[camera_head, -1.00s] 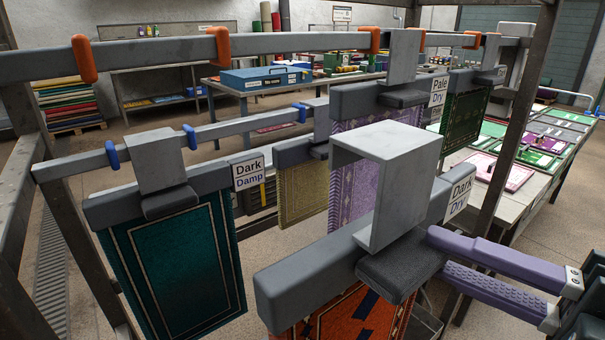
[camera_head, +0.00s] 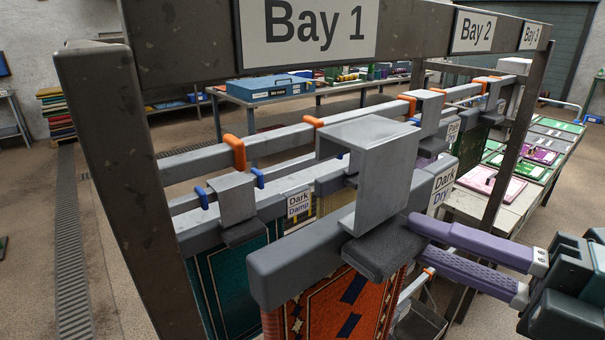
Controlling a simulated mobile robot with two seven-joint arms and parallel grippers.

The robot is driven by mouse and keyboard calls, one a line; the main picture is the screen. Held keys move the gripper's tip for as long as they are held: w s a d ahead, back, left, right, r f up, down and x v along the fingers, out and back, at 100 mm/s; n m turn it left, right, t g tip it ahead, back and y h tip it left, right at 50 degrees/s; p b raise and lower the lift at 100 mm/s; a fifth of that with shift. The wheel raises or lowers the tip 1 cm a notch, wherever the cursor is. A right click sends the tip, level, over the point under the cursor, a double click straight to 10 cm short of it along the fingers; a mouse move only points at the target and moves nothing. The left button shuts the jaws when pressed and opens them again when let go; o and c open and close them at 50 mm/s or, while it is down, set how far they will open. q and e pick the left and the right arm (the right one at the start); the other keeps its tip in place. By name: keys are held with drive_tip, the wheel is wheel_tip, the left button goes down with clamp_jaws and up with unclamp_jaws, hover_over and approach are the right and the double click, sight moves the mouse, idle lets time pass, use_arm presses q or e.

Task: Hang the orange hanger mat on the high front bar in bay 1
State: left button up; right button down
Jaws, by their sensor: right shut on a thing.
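The orange mat (camera_head: 345,306) hangs below a grey hanger bar (camera_head: 300,262) with a wide metal hook (camera_head: 375,165) on top and a "Dark Dry" tag (camera_head: 442,187). My right gripper (camera_head: 425,242), with purple fingers, comes in from the right and is shut on the hanger by the dark pad (camera_head: 385,254) under the hook. The high bar (camera_head: 275,143) with orange stops (camera_head: 234,151) runs behind the hook. The hook appears in front of the bar and apart from it. The "Bay 1" sign (camera_head: 313,28) is on the frame's top beam. My left gripper is out of view.
A teal mat (camera_head: 233,285) tagged "Dark Damp" hangs on the lower bar with blue stops (camera_head: 201,198). Another hanger (camera_head: 428,110) is on the high bar further right. A dark post (camera_head: 130,190) stands at left. Tables stand behind and at right.

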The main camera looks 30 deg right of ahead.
sight(398, 217)
drive_tip(key=shift+w+a, duration=0.15)
drive_tip(key=shift+w, duration=1.7)
drive_tip(key=shift+w+a, duration=0.15)
drive_tip(key=shift+w, duration=1.7)
drive_tip(key=w+f+b, duration=0.2)
drive_tip(key=w, duration=0.4)
drive_tip(key=shift+a+f+b, duration=0.15)
drive_tip(key=shift+a+b, duration=0.1)
drive_tip(key=shift+b, duration=0.1)
drive_tip(key=shift+s, duration=0.2)
drive_tip(key=shift+f+b, duration=0.35)
drive_tip(key=shift+f, duration=0.1)
